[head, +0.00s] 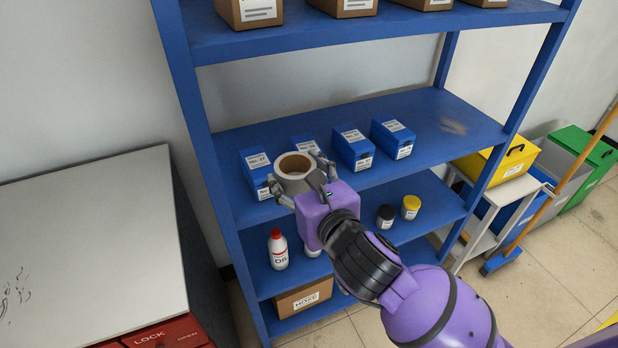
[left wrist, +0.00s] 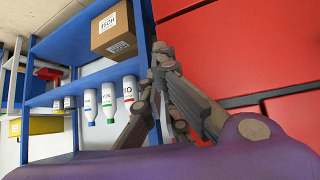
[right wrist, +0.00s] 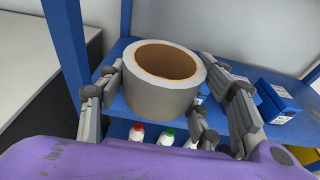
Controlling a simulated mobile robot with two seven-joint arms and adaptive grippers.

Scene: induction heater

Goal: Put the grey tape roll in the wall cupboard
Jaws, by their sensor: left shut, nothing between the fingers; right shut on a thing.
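The grey tape roll (head: 295,173) has a brown cardboard core. My right gripper (head: 300,180) is shut on it at the front of the blue shelf unit, by the shelf with the blue boxes. In the right wrist view the roll (right wrist: 163,88) sits between the fingers (right wrist: 160,105), its open core facing up. I cannot tell whether the roll touches the shelf. My left gripper (left wrist: 160,75) shows only in the left wrist view, shut and empty, in front of red drawers (left wrist: 235,50). No wall cupboard can be made out in these views.
Several blue boxes (head: 352,148) stand on the middle shelf (head: 450,122). A grey-topped red cabinet (head: 90,230) is at left. Yellow and green bins (head: 588,150) and a broom are at right.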

